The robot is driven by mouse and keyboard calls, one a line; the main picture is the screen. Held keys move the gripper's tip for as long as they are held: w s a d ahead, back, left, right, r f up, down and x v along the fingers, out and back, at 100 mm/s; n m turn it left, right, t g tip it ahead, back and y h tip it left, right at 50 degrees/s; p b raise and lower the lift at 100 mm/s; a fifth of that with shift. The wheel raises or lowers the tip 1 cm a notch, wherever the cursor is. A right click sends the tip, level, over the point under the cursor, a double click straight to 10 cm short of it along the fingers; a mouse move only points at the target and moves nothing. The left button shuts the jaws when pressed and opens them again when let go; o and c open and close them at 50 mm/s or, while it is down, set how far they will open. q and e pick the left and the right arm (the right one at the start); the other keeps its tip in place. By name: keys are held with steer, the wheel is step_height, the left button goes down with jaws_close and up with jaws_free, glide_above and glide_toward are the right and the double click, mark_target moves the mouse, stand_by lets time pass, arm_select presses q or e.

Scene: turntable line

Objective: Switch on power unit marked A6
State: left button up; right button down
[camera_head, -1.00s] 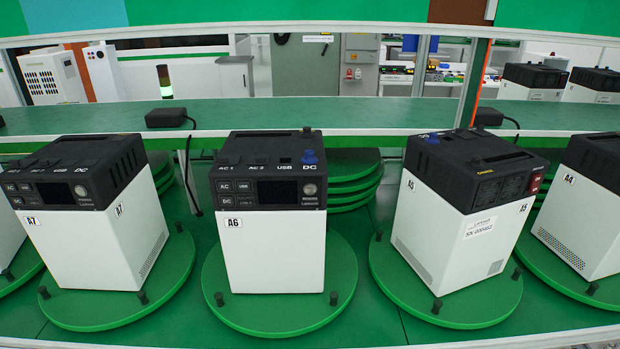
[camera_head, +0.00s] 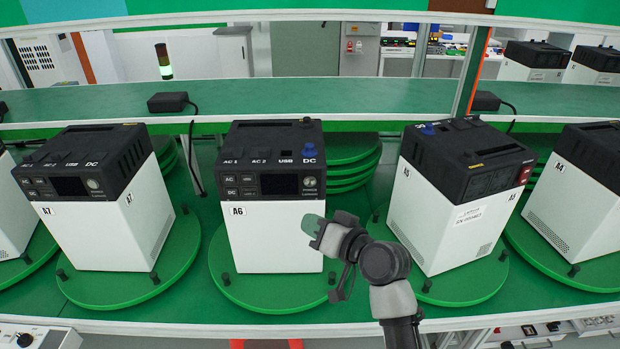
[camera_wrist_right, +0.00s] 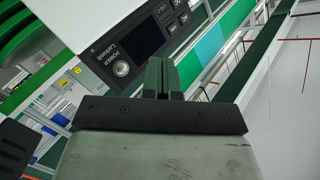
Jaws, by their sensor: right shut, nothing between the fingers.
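The power unit A6 (camera_head: 275,238) is a white box with a black top, standing on a round green turntable (camera_head: 230,285). Its front panel has a dark display (camera_head: 279,184), several small keys at the left and a round silver button (camera_head: 309,182) at the right. A blue knob stands on its top. My right gripper (camera_head: 313,224) is shut and empty, in front of the unit's lower right front, below the button. In the right wrist view, the shut fingers (camera_wrist_right: 161,78) point toward the panel, beside the round power button (camera_wrist_right: 121,68). Contact cannot be told. My left gripper is out of view.
Unit A7 (camera_head: 100,225) stands at the left, and unit A5 (camera_head: 450,225), turned, at the right, each on a green turntable. Unit A4 (camera_head: 575,220) is at the far right. A green shelf (camera_head: 330,98) with small black boxes runs behind.

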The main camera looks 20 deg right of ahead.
mark_target(310, 182)
steer(key=shift+w, duration=0.1)
steer(key=w+d+b, duration=0.2)
steer(key=w, duration=0.6)
steer(key=shift+w+d+b, duration=0.2)
steer(key=shift+d+b, duration=0.05)
steer(key=shift+b, duration=0.15)
stand_by(1.9)
steer(key=shift+w+d, duration=0.1)
steer(key=shift+w, duration=0.3)
steer(key=shift+w+d, duration=0.1)
steer(key=shift+w, duration=0.15)
stand_by(0.6)
steer(key=shift+s, duration=0.1)
steer(key=shift+s+a, duration=0.2)
steer(key=shift+s, duration=0.45)
